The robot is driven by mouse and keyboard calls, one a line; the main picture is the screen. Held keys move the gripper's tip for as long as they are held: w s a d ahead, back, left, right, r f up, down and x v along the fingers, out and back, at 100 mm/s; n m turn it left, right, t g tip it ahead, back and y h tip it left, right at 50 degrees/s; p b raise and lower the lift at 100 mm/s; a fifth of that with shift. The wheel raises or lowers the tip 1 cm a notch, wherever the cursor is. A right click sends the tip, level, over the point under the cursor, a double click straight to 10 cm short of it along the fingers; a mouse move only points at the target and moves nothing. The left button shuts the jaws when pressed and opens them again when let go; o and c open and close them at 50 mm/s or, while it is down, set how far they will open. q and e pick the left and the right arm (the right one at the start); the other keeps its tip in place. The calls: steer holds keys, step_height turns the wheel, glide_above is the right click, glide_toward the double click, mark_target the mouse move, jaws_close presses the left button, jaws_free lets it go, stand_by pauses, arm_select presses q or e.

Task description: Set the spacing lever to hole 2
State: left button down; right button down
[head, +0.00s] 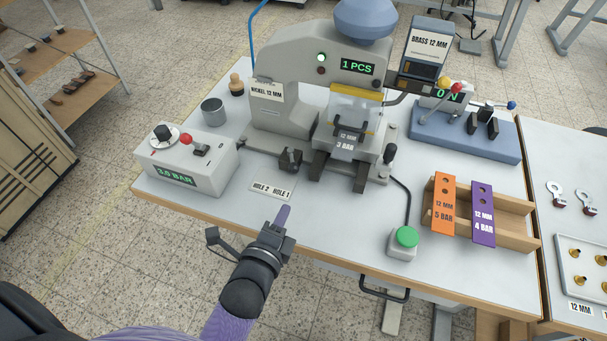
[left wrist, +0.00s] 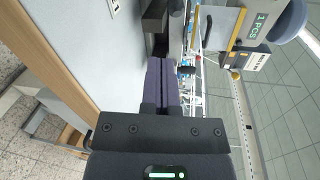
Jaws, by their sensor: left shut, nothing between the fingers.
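A white label (head: 271,190) reading HOLE 2 and HOLE 1 lies on the table in front of the grey press (head: 275,125). Behind it, at the press base, is a small dark block with a knob (head: 290,158), which looks like the spacing lever; its hole is too small to tell. My left gripper (head: 283,212) is shut and empty, its purple fingers just right of the label and in front of the block. In the left wrist view the fingers (left wrist: 166,75) are together, with a dark knob (left wrist: 186,71) beyond them. My right gripper is out of view.
A grey control box (head: 185,160) reading 3.0 BAR stands left. A green button (head: 406,237) is at the front right, beside a wooden rack (head: 517,210) with orange and purple plates. A black-knobbed lever (head: 390,153) stands at the press's right. The table front is mostly clear.

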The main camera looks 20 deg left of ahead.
mark_target(293, 162)
arm_select(q)
steer(key=shift+w+d+r+m+t, duration=0.2)
steer(key=shift+r+m+t, duration=0.2)
steer(key=shift+m, duration=0.3)
steer(key=w+b, duration=0.1)
steer(key=w, duration=0.2)
steer(key=w+b, duration=0.1)
steer(key=w, duration=0.2)
steer(key=w+f, duration=0.1)
steer(key=w, duration=0.2)
steer(key=shift+w+d+f+b, duration=0.1)
steer(key=shift+d+b, duration=0.1)
steer(key=shift+b, duration=0.2)
steer(key=shift+w, duration=0.35)
steer(key=shift+a+h, duration=0.1)
steer(key=shift+h, duration=0.2)
